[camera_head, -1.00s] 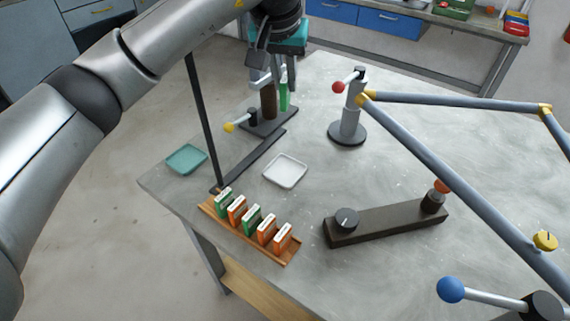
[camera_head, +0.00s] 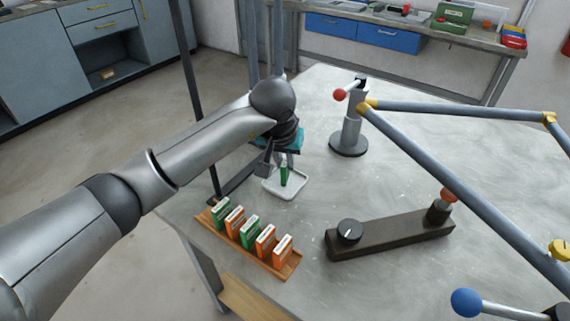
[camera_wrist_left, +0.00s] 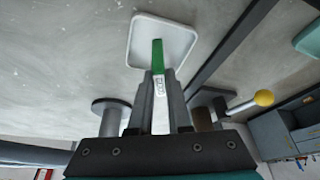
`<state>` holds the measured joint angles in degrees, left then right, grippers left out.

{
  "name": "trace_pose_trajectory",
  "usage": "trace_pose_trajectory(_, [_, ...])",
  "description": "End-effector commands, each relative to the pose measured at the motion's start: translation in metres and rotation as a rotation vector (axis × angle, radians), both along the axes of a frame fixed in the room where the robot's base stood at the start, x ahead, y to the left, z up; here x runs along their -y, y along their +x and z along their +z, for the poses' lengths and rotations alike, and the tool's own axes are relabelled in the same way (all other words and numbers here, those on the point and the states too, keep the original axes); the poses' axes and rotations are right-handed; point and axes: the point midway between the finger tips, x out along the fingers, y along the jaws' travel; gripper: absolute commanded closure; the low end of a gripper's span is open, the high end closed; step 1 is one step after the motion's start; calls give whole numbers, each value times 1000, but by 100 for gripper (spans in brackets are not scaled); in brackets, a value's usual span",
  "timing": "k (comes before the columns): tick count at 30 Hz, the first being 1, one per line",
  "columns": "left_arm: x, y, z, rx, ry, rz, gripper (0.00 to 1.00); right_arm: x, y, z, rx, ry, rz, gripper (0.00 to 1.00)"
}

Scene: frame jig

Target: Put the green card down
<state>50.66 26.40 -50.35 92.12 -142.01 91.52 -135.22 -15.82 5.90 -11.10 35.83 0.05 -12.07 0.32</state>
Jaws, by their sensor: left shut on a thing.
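My left gripper (camera_head: 286,164) is shut on the green card (camera_head: 284,177), which hangs upright below the fingers. The card is over the white tray (camera_head: 297,189); I cannot tell whether its lower edge touches the tray. In the left wrist view the green card (camera_wrist_left: 158,58) shows between the two fingers, with a white printed label on its near part, and its far end overlaps the white tray (camera_wrist_left: 142,40). My right gripper is not in view.
A wooden rack (camera_head: 270,265) holding several green and orange cards stands in front of the tray. A dark bar with a knob (camera_head: 390,232) lies to the right.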

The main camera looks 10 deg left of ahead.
Motion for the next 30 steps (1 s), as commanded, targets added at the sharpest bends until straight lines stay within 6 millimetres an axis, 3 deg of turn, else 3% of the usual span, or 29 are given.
trace_pose_trajectory(13, [0,0,-9,2,1,0,100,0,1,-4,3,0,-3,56])
trace_pose_trajectory(14, [0,0,-8,2,1,0,81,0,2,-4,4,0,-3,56])
trace_pose_trajectory(21, [0,0,-8,1,0,0,54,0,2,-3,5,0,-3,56])
trace_pose_trajectory(30, [0,0,-6,1,0,0,54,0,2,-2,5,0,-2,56])
